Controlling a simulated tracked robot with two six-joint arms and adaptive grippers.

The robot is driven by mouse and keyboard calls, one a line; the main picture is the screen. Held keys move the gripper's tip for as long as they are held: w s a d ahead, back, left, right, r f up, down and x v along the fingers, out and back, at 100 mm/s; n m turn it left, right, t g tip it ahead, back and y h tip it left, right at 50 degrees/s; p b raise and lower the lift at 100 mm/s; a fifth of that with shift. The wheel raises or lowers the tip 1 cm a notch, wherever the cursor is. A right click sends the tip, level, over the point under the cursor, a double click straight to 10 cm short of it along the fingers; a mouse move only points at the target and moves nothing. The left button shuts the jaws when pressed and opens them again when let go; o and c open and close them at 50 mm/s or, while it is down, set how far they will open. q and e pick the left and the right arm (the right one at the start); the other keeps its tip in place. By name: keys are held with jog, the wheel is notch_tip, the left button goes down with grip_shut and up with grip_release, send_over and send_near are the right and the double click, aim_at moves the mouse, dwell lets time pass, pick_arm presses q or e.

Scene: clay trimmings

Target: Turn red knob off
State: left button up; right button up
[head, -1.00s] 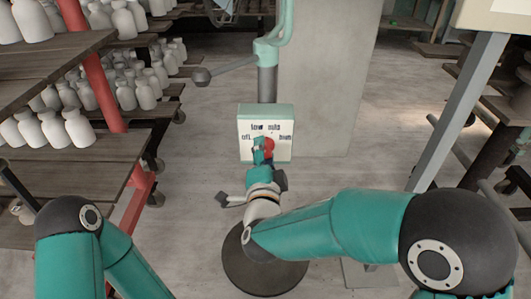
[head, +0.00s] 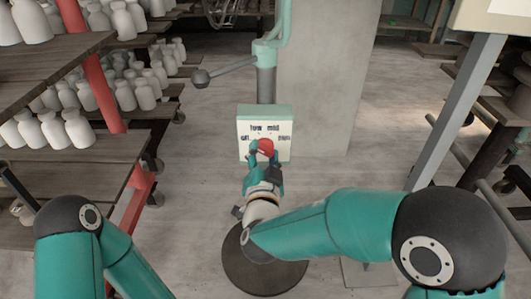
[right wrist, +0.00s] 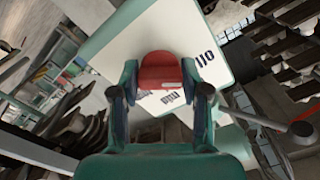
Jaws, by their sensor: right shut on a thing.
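A red knob (head: 266,147) sits on the front of a white control box with a pale green casing (head: 265,111). Dark labels are printed around the knob; "low" and "mid" show above it and "off" seems to be at left. My right gripper (head: 264,158) is at the box with its fingers on either side of the knob, shut on it. In the right wrist view the red knob (right wrist: 161,71) lies between the two fingertips of the right gripper (right wrist: 164,88). Its pointer direction is hard to tell. My left arm shows at lower left, but its gripper is out of view.
A green post with a lever ending in a dark ball (head: 201,78) stands behind the box. Wooden shelves with several white bottles (head: 66,130) fill the left. A grey slanted post (head: 455,110) stands at right. A concrete pillar (head: 322,80) is behind.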

jog(key=shift+f+n, duration=0.25)
jog(key=shift+n, duration=0.95)
jog(key=o, duration=1.1)
jog(key=shift+o, duration=0.2)
jog(key=shift+r, duration=0.1)
jog(key=shift+s, duration=0.3)
jog(key=s, duration=1.1)
jog(key=shift+s, duration=0.2)
